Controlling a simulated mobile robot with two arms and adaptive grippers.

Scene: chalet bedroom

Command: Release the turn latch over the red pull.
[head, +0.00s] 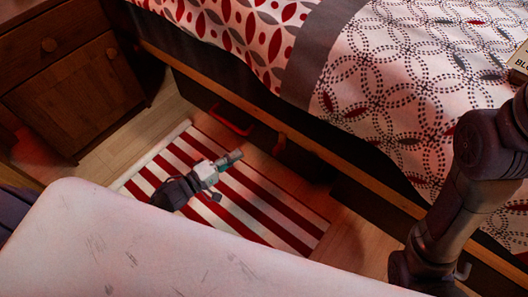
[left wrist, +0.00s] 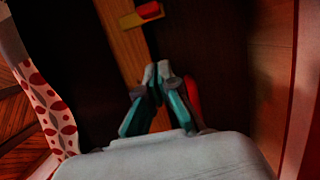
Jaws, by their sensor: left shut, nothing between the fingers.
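The red pull (head: 230,120) is on the dark drawer front under the bed, low above the striped rug. It also shows in the left wrist view (left wrist: 193,94), partly hidden behind a finger. In the left wrist view, a small yellow bar with a red end (left wrist: 141,15) sits across the wooden rail and looks like the turn latch.
The bed (head: 390,80) overhangs the drawer front, with a wooden rail (head: 300,140) along its side. A wooden cabinet (head: 75,95) stands at the left. A red and white striped rug (head: 285,205) covers the floor below my left gripper.

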